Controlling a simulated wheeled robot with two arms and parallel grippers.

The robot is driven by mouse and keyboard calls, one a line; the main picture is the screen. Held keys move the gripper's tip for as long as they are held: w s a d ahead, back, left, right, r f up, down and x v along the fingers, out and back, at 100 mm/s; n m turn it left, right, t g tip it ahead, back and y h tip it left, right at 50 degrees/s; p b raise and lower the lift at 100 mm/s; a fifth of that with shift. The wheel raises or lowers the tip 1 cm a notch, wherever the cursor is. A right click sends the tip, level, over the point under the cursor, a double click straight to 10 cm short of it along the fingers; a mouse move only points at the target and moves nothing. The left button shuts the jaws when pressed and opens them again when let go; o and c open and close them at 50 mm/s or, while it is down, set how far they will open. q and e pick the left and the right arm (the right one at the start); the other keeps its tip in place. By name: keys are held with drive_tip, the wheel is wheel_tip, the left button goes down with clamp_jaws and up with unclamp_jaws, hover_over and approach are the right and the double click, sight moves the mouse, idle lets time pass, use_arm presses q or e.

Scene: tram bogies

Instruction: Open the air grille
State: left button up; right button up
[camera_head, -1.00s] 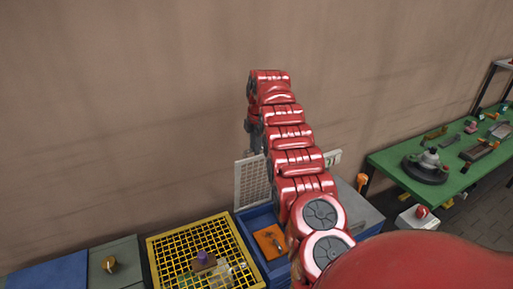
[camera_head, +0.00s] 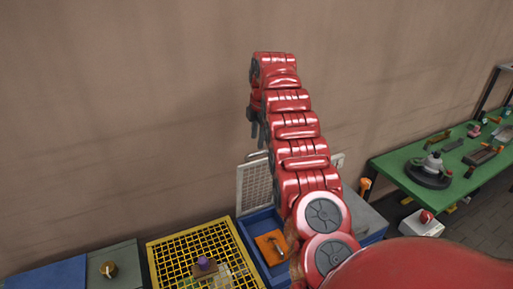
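The air grille appears to be the pale perforated panel (camera_head: 254,187), which stands upright at the back of a blue open box, raised like a lid. A grey handle shows at its top edge. My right gripper (camera_head: 257,131) is above the panel, pointing down, with its two dark fingers apart and nothing seen between them. It looks clear of the handle. My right arm comes in from the lower right and hides the panel's right part. My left gripper is not in view.
The blue box (camera_head: 245,226) holds an orange tray (camera_head: 264,239) with a small tool. A yellow grid (camera_head: 180,250) lies left of it, with a purple-knobbed block. A green table (camera_head: 395,176) with parts stands at right. The bare wall is behind.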

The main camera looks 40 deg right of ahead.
drive_tip(key=p+v, duration=0.5)
drive_tip(key=v, duration=0.7)
